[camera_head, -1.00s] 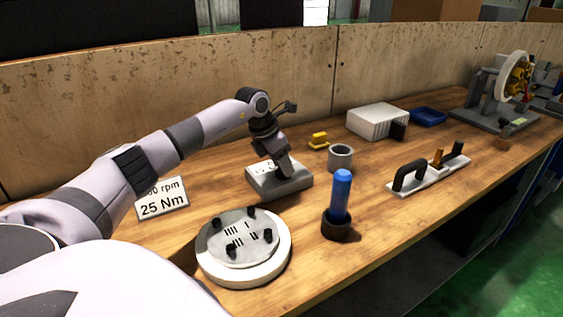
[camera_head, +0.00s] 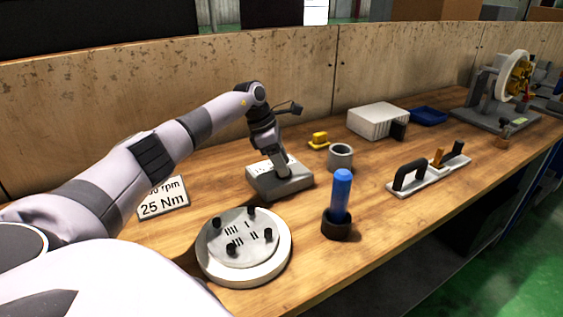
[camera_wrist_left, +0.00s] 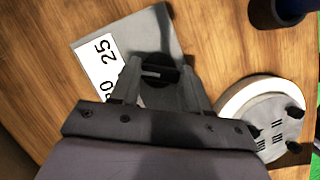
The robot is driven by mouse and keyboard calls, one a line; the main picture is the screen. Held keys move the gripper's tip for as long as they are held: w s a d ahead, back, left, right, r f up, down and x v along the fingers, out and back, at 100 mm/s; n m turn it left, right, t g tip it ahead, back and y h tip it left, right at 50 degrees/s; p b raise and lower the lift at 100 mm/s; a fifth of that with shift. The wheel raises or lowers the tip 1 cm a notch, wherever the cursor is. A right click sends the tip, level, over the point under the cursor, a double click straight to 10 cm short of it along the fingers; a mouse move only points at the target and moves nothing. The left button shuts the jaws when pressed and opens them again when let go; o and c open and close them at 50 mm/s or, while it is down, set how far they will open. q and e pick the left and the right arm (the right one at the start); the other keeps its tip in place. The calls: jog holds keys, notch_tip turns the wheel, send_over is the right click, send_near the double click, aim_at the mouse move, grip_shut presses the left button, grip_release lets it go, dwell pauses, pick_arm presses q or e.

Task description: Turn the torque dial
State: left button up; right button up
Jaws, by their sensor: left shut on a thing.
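The torque dial (camera_wrist_left: 158,72) is a dark round knob with a raised bar on top, seen in the left wrist view. It sits on a grey box (camera_wrist_left: 160,25) that has a white label (camera_wrist_left: 103,62) with numbers, of which 25 is readable. The grey box (camera_head: 292,186) also stands on the bench in the head view, where the gripper hides the dial. My left gripper (camera_wrist_left: 159,80) reaches down over the box and is shut on the dial, one finger on each side. The gripper shows at the box in the head view too (camera_head: 281,173). My right gripper is not in view.
A sign reading 25 Nm (camera_head: 163,204) stands left of the box. A round plate with black pegs (camera_head: 210,262) lies in front. A blue-handled tool in a dark holder (camera_head: 341,195), a grey ring (camera_head: 340,158) and a yellow piece (camera_head: 319,139) stand to the right.

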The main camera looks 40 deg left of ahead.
pick_arm(q)
jog(key=shift+w+m+g+h+b, duration=0.1)
jog(key=shift+m+g+h+b, duration=0.25)
jog(key=shift+m, duration=0.85)
jog(key=shift+r, duration=0.1)
jog(key=o, duration=1.1)
jog(key=shift+c, duration=0.2)
jog(key=v, duration=0.7)
